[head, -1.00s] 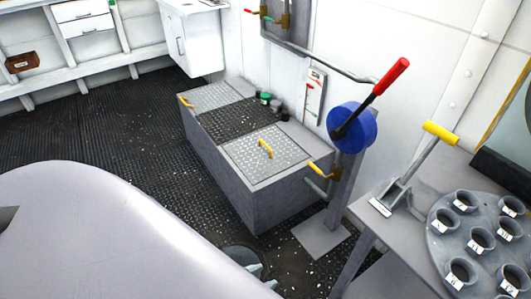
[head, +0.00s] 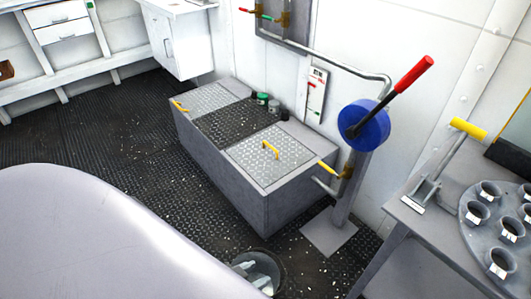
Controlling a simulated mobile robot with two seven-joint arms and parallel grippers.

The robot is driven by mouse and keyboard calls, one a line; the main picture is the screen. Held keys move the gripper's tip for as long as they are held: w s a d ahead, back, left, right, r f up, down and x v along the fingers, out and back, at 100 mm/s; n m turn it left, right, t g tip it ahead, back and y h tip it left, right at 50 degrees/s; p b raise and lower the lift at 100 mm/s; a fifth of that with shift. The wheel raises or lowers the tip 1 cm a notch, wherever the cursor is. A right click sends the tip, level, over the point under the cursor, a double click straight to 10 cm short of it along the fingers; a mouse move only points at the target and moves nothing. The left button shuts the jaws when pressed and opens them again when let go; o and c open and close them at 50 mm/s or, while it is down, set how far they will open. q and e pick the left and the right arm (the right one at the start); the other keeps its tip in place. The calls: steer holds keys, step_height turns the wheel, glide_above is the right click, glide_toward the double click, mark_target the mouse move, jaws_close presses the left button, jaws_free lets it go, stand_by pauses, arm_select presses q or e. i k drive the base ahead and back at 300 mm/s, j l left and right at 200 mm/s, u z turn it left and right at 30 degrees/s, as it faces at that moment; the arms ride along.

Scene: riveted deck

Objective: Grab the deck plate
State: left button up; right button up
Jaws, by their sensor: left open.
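A deck plate (head: 255,165) of silver diamond tread, with a yellow handle (head: 270,149) standing on it, lies flat on the near end of the grey box. A second tread plate (head: 213,96) lies on the far end, with a yellow handle at its left edge. My right gripper is not in view.
The grey box (head: 225,175) has a dark panel between the plates and small jars (head: 263,98) behind. A blue wheel (head: 363,125) with a red lever stands on a post at its right. A table (head: 425,225) with a cup tray is at right. Dark floor (head: 100,135) is clear at left.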

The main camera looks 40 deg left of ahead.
mark_target(270, 155)
steer(key=j+z, duration=0.15)
steer(key=j, duration=0.25)
steer(key=k+j+z, duration=0.1)
steer(key=j, duration=0.25)
steer(key=k+j+z, duration=0.15)
steer(key=j, duration=0.25)
steer(key=j+z, duration=0.1)
steer(key=j, duration=0.25)
steer(key=j+z, duration=0.2)
steer(key=j, duration=0.3)
steer(key=k+j+z, duration=0.15)
steer(key=j, duration=0.4)
steer(key=j+z, duration=0.2)
steer(key=j, duration=0.3)
steer(key=j+z, duration=0.3)
steer(key=j, duration=0.5)
steer(key=i+j+z, duration=0.1)
steer(key=j+z, duration=0.2)
steer(key=j, duration=0.45)
steer(key=i+j, duration=0.1)
steer(key=j, duration=0.25)
steer(key=i+j+z, duration=0.15)
steer(key=j, duration=0.2)
